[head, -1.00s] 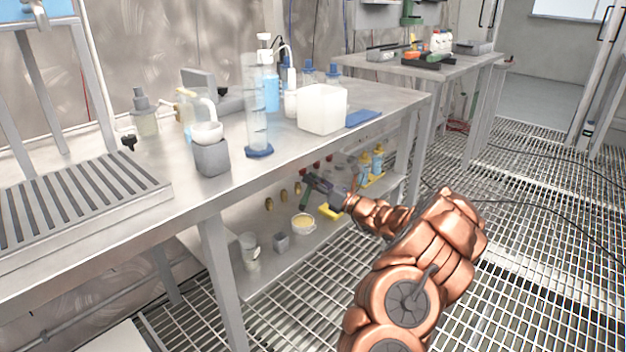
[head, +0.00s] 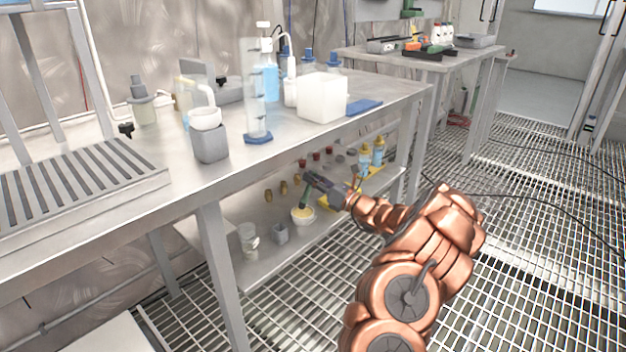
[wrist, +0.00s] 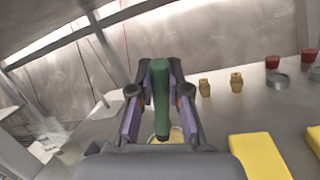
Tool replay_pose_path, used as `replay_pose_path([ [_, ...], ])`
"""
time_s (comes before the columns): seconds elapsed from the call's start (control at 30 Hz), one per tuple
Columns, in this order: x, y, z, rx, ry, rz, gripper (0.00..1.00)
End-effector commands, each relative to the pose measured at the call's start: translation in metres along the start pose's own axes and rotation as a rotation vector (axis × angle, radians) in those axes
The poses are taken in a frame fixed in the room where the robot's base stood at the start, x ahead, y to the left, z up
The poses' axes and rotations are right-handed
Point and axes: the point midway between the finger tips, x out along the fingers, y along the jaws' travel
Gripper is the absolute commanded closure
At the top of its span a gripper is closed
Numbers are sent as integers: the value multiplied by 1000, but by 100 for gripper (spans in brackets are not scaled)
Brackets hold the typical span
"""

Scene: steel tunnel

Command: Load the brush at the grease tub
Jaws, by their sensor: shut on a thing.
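The grease tub, a small white tub with yellow grease (head: 303,214), stands on the lower shelf of the bench in the head view. In the wrist view part of its yellow content (wrist: 176,135) shows behind the gripper. My gripper (head: 312,180) reaches under the bench top from the right. It is shut on a green-handled brush (wrist: 160,95), which stands upright between the fingers in the wrist view. In the head view the brush (head: 304,197) hangs down over the tub. Its bristle end is hidden, so I cannot tell whether it touches the grease.
Brass fittings (wrist: 236,82) and red-capped pieces (wrist: 272,62) stand behind on the shelf (head: 262,262). Yellow blocks (wrist: 258,160) lie to the right. A clear jar (head: 249,240) and a grey cup (head: 280,233) are left of the tub. The bench top (head: 270,150) overhangs the shelf.

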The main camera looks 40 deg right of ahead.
Motion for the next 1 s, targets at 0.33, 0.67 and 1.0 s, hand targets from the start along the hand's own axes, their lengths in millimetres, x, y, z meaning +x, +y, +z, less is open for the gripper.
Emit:
replay_pose_path([
  [0.33,0,-1,-2,0,0,0,100],
  [0.67,-1,-2,-5,0,0,0,100],
  [1.0,-2,-3,-8,1,0,0,100],
])
